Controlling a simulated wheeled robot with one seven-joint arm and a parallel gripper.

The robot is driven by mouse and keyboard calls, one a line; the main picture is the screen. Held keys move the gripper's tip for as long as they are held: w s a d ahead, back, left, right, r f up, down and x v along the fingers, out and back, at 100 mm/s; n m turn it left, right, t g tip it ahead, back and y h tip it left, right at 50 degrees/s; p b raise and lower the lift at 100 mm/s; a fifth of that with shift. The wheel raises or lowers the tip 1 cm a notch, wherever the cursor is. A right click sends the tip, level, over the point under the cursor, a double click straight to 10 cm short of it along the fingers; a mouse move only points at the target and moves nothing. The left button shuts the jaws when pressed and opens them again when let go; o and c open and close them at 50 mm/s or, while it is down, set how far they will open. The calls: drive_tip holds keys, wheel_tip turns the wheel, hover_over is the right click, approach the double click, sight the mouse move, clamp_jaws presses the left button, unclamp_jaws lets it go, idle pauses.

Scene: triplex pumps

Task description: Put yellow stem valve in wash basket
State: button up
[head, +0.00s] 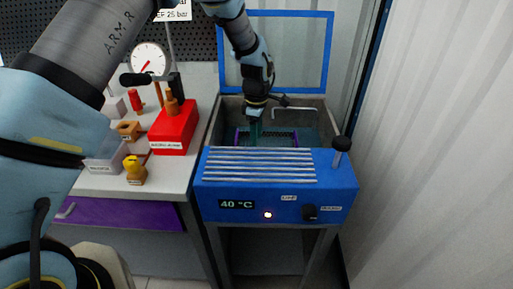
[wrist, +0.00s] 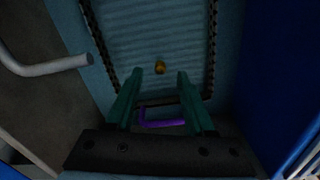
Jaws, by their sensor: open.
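A small yellow-gold part (wrist: 160,66) lies on the ribbed blue-grey floor of the wash basket (wrist: 108,72) in the wrist view. It looks like a valve, but it is too small and dark to make out its stem. My gripper (wrist: 159,75) has green fingers spread apart, with nothing between them. It points down into the basket, and the yellow part shows beyond the fingertips, apart from them. In the head view my gripper (head: 255,131) is inside the wash tank, and the part is hidden. A brass piece with a bright yellow top (head: 134,172) stands on the bench.
The blue wash unit (head: 275,207) has a ribbed front ledge and a black-knobbed post (head: 340,150) at its right. Its blue-framed lid (head: 318,45) stands raised behind. A purple handle (wrist: 160,123) lies below the fingers. A red box (head: 174,128) and gauge (head: 149,58) occupy the bench.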

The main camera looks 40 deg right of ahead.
wheel_tip(320, 180, up, 8)
drive_tip(key=b, duration=0.1)
drive_tip(key=shift+f+b, duration=0.15)
drive_tip(key=shift+b, duration=0.15)
idle(0.3)
